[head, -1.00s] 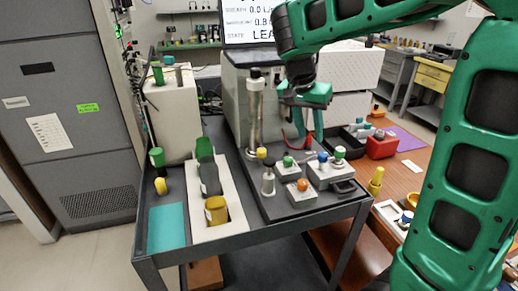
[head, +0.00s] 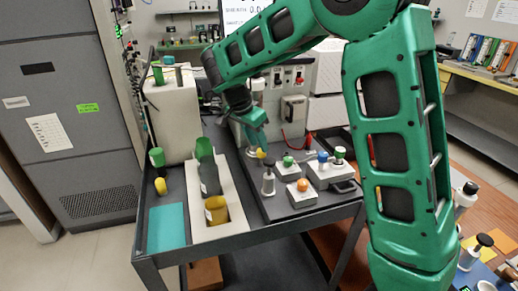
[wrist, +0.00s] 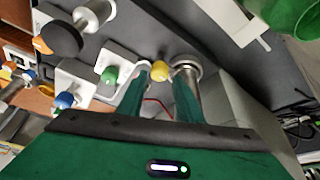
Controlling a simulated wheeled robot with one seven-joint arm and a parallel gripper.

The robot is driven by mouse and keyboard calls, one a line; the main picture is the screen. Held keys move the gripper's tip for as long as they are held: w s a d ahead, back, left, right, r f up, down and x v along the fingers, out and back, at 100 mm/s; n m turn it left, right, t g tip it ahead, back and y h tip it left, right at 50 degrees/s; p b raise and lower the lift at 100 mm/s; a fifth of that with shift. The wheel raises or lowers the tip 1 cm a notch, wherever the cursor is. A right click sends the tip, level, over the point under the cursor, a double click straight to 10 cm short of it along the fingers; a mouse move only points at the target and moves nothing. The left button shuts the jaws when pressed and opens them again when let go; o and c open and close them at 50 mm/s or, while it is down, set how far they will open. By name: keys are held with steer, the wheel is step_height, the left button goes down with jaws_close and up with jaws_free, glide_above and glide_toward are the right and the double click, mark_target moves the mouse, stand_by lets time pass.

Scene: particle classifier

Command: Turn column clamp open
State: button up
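The column (head: 257,98) stands upright on the dark bench top, partly hidden behind my arm. Its yellow clamp knob (head: 261,154) shows at its lower front. My gripper (head: 259,146) points down just at the knob. In the wrist view, the yellow knob (wrist: 160,71) lies between the tips of my two green fingers, which are apart with gaps beside the knob. The column's silver base (wrist: 187,66) is right behind the right finger. I cannot tell whether the fingers touch the knob.
A small dark-topped post (head: 268,181) stands in front.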

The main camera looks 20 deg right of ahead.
mark_target(260, 150)
steer(key=shift+x, duration=1.65)
steer(key=shift+r, duration=0.1)
steer(key=c, duration=0.8)
steer(key=shift+o, duration=0.2)
